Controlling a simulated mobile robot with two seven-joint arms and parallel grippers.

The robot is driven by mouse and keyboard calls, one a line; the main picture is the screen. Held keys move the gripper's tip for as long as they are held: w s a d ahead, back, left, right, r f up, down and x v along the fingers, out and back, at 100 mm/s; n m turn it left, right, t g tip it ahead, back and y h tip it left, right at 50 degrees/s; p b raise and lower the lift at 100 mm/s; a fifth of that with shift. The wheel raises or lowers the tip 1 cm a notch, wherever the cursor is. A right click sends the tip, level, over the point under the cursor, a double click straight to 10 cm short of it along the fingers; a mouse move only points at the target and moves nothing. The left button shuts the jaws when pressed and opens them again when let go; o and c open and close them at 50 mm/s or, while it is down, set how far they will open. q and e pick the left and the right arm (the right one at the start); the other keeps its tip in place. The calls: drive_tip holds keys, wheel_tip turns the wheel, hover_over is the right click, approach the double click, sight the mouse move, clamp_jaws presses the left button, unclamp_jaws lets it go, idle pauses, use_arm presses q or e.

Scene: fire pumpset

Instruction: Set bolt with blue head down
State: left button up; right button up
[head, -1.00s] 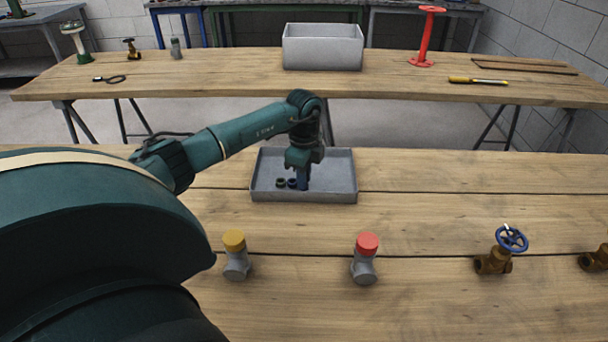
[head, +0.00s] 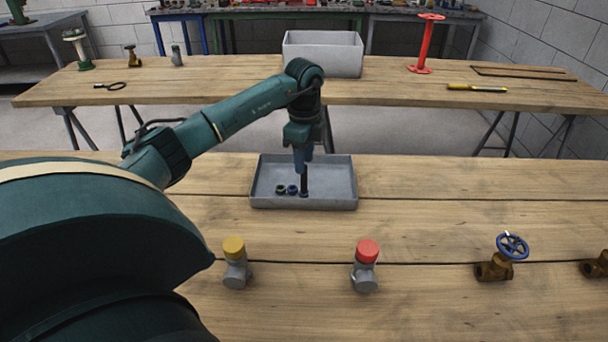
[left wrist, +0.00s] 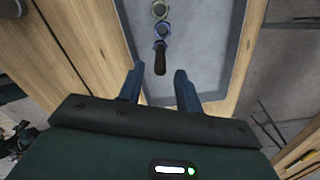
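A grey tray (head: 335,205) sits on the near workbench. A bolt (head: 304,182) with a dark shaft stands upright in it, apparently with its head on the tray floor. In the left wrist view, the bolt's dark shaft (left wrist: 160,64) points up towards the camera, with the bluish head at its far end. My left gripper (head: 302,164) is above the tray, its fingers pointing down near the top of the shaft. In the left wrist view, the fingers (left wrist: 157,84) are apart with nothing gripped between them. My right gripper is not in view.
A greenish nut (head: 280,189) and a blue nut (head: 292,189) lie left of the bolt in the tray. Yellow-capped (head: 235,262) and red-capped (head: 366,266) fittings and a blue-wheeled valve (head: 502,258) stand nearer. A larger grey bin (head: 322,54) is on the far bench.

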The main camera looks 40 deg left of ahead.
use_arm(q)
wheel_tip(320, 180, up, 4)
drive_tip(key=shift+r, duration=0.25)
idle(0.5)
